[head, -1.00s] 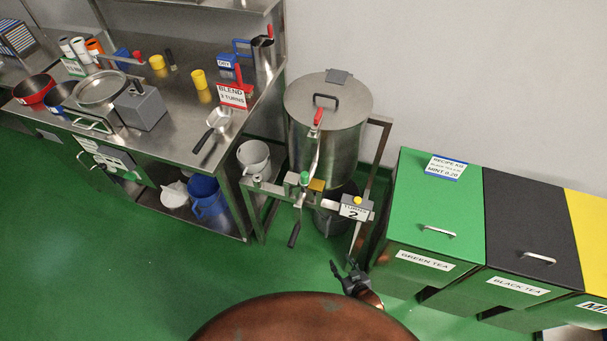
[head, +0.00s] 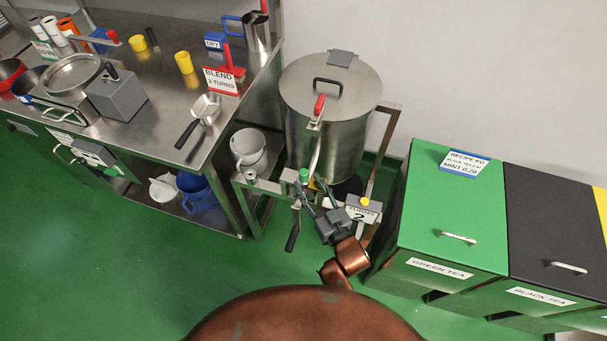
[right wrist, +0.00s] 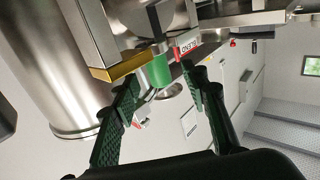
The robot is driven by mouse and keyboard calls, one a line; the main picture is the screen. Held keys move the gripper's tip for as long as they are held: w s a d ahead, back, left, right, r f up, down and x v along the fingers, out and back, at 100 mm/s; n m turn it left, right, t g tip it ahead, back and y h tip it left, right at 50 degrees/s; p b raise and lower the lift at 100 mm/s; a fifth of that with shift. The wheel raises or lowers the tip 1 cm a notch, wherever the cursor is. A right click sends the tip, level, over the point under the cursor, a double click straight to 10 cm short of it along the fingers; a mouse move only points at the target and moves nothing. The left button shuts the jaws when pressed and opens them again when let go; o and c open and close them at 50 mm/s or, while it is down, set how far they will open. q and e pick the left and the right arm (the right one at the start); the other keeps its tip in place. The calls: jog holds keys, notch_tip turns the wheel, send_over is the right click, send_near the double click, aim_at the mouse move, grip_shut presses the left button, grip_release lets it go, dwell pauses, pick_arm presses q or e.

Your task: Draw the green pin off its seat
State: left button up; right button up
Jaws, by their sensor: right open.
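The green pin (head: 304,175) sits upright in the metal frame at the front of the large steel drum (head: 325,125). In the right wrist view the pin (right wrist: 156,69) shows as a short green cylinder beside a brass-coloured block (right wrist: 117,67). My right gripper (head: 309,190) is open, with its fingertips close to the pin in the head view. In the right wrist view the gripper (right wrist: 161,80) has its two fingers spread either side of the pin's line. Whether a finger touches the pin I cannot tell. My left gripper is not in view.
A crank with a black handle (head: 291,239) hangs left of my gripper. A steel bench (head: 160,125) is left; a green tea bin (head: 450,210) is right. The green floor at left is clear.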

aim_at(306, 179)
jog(key=b+x, duration=0.1)
jog(key=x, duration=0.3)
jog(key=shift+w+f, duration=0.2)
grip_shut()
dwell(0.3)
